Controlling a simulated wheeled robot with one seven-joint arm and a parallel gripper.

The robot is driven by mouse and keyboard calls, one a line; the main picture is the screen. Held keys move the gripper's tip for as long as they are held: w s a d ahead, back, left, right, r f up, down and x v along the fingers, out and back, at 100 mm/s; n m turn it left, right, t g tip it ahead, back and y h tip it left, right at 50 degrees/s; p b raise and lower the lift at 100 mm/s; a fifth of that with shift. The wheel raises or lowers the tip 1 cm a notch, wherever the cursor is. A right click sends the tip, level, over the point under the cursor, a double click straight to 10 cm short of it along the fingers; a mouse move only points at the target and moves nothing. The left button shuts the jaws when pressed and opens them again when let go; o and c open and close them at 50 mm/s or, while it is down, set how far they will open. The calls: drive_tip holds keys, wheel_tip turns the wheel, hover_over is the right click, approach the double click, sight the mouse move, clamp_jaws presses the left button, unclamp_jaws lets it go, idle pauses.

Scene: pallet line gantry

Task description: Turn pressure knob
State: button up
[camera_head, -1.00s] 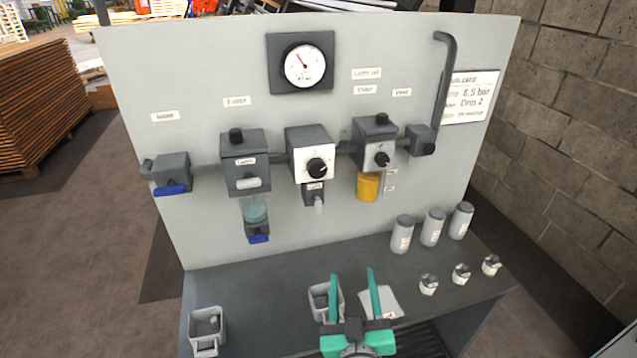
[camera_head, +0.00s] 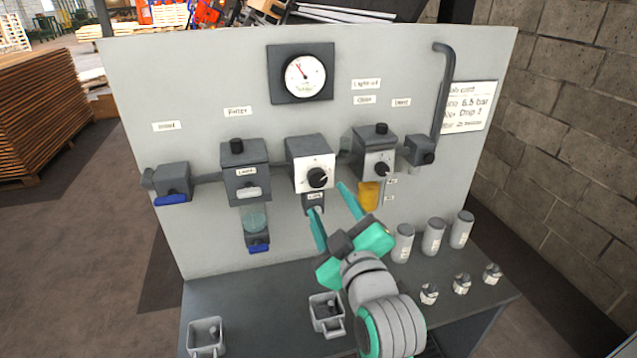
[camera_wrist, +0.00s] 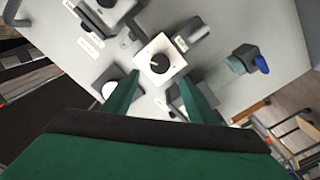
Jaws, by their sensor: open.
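The pressure knob (camera_head: 317,178) is a round black dial with a light pointer on the white face of the middle box on the upright panel. The pressure gauge (camera_head: 305,76) is above it, with a red needle pointing to the upper left. My gripper (camera_head: 329,200) is open and empty, with its green fingers raised toward the panel, just below the knob in the head view. In the wrist view the knob (camera_wrist: 158,62) lies ahead, between and beyond the two fingertips. The knob appears apart from the fingers.
The filter unit (camera_head: 246,180) with a clear bowl is left of the knob. The lubricator unit (camera_head: 375,150) with a yellow bowl is to the right. Several canisters and small parts stand on the bench at right.

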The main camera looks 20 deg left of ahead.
sight(318, 181)
drive_tip(key=x, duration=0.9)
drive_tip(key=c, duration=1.1)
